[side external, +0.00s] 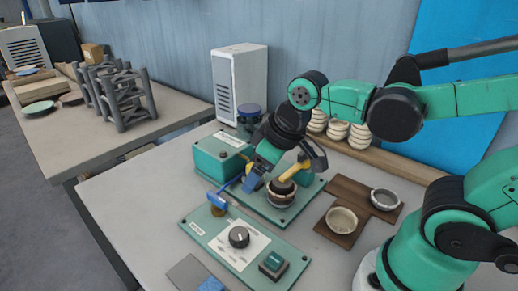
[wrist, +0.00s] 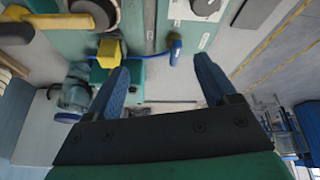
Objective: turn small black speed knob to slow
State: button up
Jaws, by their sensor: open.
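The small black speed knob (side external: 239,237) stands on a white label of the green control panel (side external: 215,227), near the front of the table in the side view. A pale pointer mark shows on its top. My gripper (side external: 254,181) is behind the knob, above the machine, and apart from the knob. In the wrist view my gripper (wrist: 160,66) has its two blue fingers spread wide with nothing between the tips. I cannot surely pick out the knob in the wrist view. The exact pointer setting is too small to read.
A green rocker switch (side external: 273,263) is right of the knob. A blue lever (side external: 217,200) and a yellow handle (side external: 295,171) stand close to my gripper. Two bowls (side external: 341,221) sit on a brown board to the right. Bare table lies left of the panel.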

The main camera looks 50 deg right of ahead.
aim_at(239, 233)
jog(key=a+f+n+g, duration=0.4)
jog(key=a+n, duration=0.1)
jog(key=shift+w+f, duration=0.1)
jog(key=shift+w, duration=0.05)
jog(key=shift+a+f+n+g+h, duration=0.3)
jog(key=shift+a+f+n+g, duration=0.1)
jog(key=shift+a+f+n, duration=0.15)
jog(key=shift+d+f, duration=0.1)
jog(key=shift+f, duration=2.6)
grip_shut()
